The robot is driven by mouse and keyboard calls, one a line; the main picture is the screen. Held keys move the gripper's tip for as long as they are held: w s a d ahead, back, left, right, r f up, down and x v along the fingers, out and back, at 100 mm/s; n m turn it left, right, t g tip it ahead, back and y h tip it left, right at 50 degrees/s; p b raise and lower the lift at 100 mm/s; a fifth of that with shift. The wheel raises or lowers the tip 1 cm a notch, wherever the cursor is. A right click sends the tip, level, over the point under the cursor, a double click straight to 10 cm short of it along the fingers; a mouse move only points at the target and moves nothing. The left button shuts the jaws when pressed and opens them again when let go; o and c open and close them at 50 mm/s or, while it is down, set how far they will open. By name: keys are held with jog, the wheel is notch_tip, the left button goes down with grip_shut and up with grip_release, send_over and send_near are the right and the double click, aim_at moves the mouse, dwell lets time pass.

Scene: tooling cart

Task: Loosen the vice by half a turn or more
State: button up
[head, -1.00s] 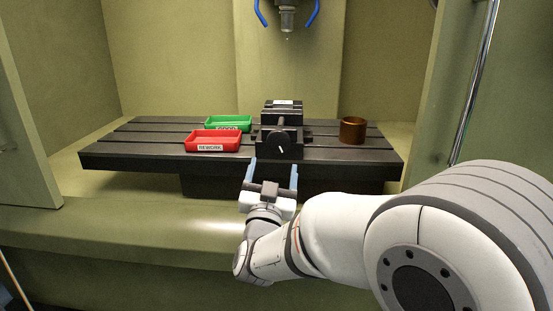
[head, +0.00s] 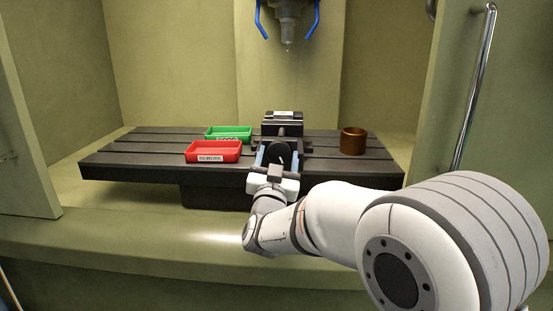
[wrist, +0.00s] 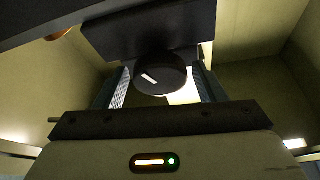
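The black vice (head: 283,125) stands on the slotted table, its front face towards me. Its round dark knob (head: 279,155) with a white mark faces my gripper. In the wrist view the knob (wrist: 160,75) sits between my two fingers, and its white mark is slightly tilted. My gripper (head: 277,154) is open, with one finger on each side of the knob. In the wrist view there looks to be a gap beside the knob, so the fingers do not seem to press on it.
A red tray (head: 212,157) labelled REWORK and a green tray (head: 229,133) stand left of the vice. A brown cylindrical pot (head: 352,141) stands to its right. A spindle (head: 287,35) with blue hoses hangs above. The table's front edge (head: 130,170) lies below my fingers.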

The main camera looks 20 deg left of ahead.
jog(key=c, duration=0.7)
jog(key=shift+n, duration=0.5)
